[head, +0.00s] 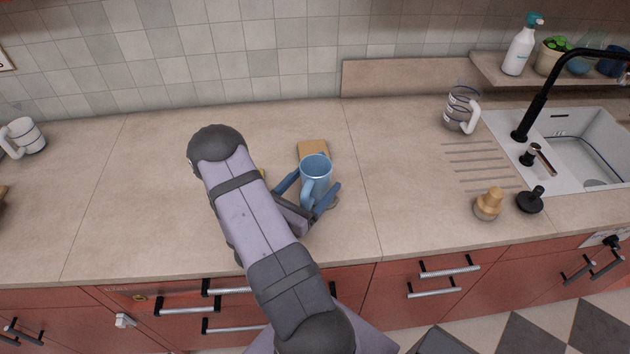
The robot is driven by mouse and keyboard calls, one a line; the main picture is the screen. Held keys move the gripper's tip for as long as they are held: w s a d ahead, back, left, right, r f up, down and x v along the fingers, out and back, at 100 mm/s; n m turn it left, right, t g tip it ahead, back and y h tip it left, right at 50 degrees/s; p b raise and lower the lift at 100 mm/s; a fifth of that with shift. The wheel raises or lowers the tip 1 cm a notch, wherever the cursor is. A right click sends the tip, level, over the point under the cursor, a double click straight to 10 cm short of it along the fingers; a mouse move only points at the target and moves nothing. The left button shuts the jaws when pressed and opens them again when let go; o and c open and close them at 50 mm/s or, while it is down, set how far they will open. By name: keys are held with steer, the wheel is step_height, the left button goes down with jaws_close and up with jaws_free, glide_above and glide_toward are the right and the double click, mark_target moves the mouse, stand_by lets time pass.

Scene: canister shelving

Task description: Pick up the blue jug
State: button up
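The blue jug (316,171) stands upright on the counter near the middle of the head view, with its handle facing the front and slightly left. My gripper (318,179) reaches in from the front with one blue-grey finger on the left of the jug and one on the right. The fingers are spread a little wider than the jug's body, and the right one seems to stand slightly off it. Whether the left fingertip touches the jug is unclear. My arm hides part of the counter to the left.
A tan block or board (313,148) lies just behind the jug. A small yellow thing shows beside my arm. A white mug (25,137) stands far left.

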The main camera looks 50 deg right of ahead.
mark_target(313, 168)
steer(key=c, duration=1.2)
steer(key=shift+r, duration=0.15)
steer(key=shift+r+b, duration=0.8)
steer(key=shift+r, duration=4.1)
